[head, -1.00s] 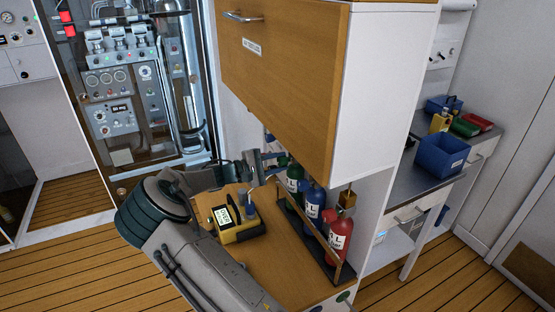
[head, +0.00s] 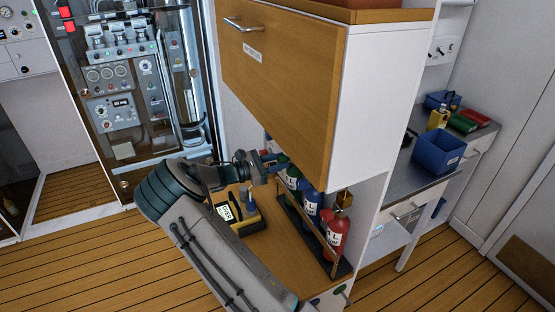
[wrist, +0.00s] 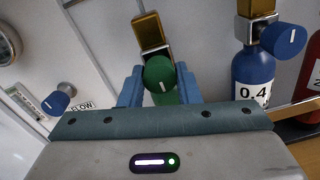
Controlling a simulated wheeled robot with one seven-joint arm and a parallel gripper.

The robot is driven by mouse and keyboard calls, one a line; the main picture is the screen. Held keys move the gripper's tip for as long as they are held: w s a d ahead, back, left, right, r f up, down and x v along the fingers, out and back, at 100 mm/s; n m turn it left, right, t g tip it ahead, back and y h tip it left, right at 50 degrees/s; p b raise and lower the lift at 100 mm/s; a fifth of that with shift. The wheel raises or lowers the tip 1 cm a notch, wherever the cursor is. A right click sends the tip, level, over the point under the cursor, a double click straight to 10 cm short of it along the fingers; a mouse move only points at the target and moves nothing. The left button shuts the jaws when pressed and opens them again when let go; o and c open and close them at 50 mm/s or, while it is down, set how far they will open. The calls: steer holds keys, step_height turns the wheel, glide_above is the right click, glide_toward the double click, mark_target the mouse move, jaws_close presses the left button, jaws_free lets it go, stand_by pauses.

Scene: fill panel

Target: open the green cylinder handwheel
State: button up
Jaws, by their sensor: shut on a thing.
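The green handwheel (wrist: 159,73) is a round knob with a white mark, in the middle of the wrist view. It sits below a brass block on top of the green cylinder. My gripper (wrist: 160,82) has its two blue fingers on either side of this handwheel and is shut on it. In the head view the green cylinder (head: 292,180) stands at the far end of the rack, and my gripper (head: 275,162) reaches its top from the left. The handwheel is hidden there.
A blue cylinder (head: 312,205) and a red cylinder (head: 337,234) stand beside the green one in the rack. A yellow device (head: 240,219) sits on the wooden surface. The wooden cabinet (head: 275,90) hangs close above. A blue knob (wrist: 57,102) is on the wall.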

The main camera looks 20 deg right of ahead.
steer(key=shift+n, duration=0.6)
steer(key=o, duration=1)
steer(key=shift+c, duration=0.2)
steer(key=a+b, duration=0.3)
steer(key=a, duration=1.1)
steer(key=shift+b, duration=0.3)
steer(key=shift+d+f, duration=0.1)
